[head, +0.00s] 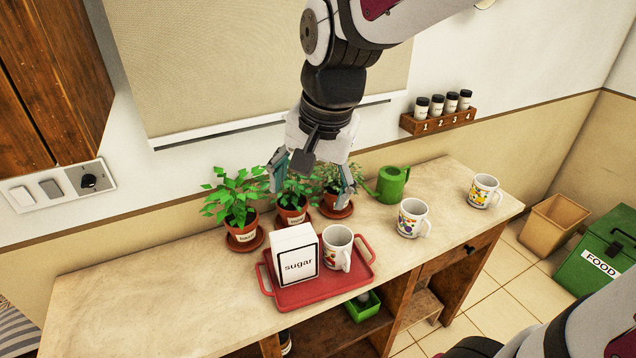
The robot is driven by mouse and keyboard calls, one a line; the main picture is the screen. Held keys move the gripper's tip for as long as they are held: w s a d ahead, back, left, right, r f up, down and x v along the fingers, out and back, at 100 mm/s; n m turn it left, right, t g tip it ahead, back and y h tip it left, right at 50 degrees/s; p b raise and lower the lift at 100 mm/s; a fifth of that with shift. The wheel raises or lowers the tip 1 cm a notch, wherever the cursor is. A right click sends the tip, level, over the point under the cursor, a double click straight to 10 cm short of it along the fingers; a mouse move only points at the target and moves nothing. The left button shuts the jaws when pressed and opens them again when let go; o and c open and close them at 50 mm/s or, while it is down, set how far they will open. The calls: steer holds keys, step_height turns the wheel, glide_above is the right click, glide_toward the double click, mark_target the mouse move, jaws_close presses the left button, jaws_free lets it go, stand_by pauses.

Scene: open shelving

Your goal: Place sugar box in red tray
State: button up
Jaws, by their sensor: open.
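The white sugar box (295,255), with a black frame and the word "sugar" on its front, stands upright in the red tray (318,292). It is on the tray's left part. A white patterned mug (338,248) stands to its right in the same tray. My gripper (308,182) is open and empty above and behind the tray, apart from the box. Its fingers overlap the potted plants in the picture, and I cannot tell how near they are to them.
Several potted plants (238,208) stand along the wall with a green watering can (391,184). Two more mugs (411,217) (483,191) stand on the right of the counter (150,290). The counter's left part is clear. Spice jars (438,105) sit in a wall rack.

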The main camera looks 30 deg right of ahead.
steer(key=s+r+n+t, duration=0.2)
steer(key=s+r+n, duration=0.2)
steer(key=s+n, duration=0.4)
steer(key=s, duration=0.3)
steer(key=shift+s+r+n+t+h, duration=0.25)
steer(key=shift+r+n+t+h, duration=0.05)
steer(key=shift+r+n, duration=0.1)
steer(key=shift+d, duration=0.1)
stand_by(0.3)
